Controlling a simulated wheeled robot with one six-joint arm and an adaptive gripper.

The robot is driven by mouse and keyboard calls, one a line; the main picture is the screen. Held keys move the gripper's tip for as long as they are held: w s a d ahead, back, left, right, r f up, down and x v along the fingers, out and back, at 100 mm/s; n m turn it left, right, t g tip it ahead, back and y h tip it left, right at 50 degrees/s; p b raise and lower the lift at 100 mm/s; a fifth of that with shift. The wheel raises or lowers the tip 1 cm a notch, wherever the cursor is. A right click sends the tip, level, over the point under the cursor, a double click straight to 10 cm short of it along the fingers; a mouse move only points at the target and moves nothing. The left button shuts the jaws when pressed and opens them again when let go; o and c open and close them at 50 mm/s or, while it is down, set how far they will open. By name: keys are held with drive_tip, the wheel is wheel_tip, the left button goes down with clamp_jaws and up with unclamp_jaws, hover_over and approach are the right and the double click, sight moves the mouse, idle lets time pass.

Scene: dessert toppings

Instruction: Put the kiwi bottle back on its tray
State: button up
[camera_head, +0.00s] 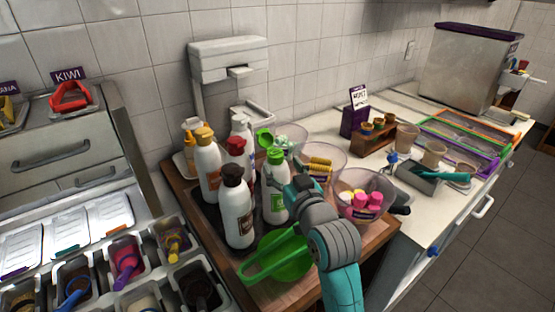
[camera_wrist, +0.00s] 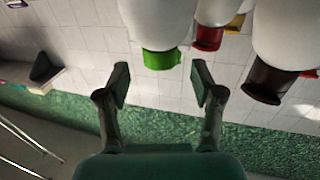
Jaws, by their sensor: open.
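The white bottle with a green cap and green label (camera_head: 276,202), which I take for the kiwi bottle, stands upright at the right of a bottle group. Its green cap shows in the wrist view (camera_wrist: 160,60), where the bottles appear upside down. My gripper (camera_wrist: 160,82) is open and empty, with its fingers to either side of the cap's line and the cap just beyond their tips. In the head view my gripper (camera_head: 288,188) is beside the bottle and partly hides it. A dark tray (camera_head: 214,228) lies under the bottles; I cannot tell whether the green-capped bottle's base is on it.
Close by stand brown-capped (camera_head: 235,212), orange-capped (camera_head: 207,168) and red-capped (camera_head: 236,160) bottles. A green round dish with a handle (camera_head: 285,262) lies in front. Clear tubs of toppings (camera_head: 372,212) crowd the right. A wall (camera_head: 310,70) is behind.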

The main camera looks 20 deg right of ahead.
drive_tip(key=s, duration=0.7)
drive_tip(key=shift+d, duration=0.15)
wheel_tip(320, 180, up, 9)
idle(0.6)
idle(0.3)
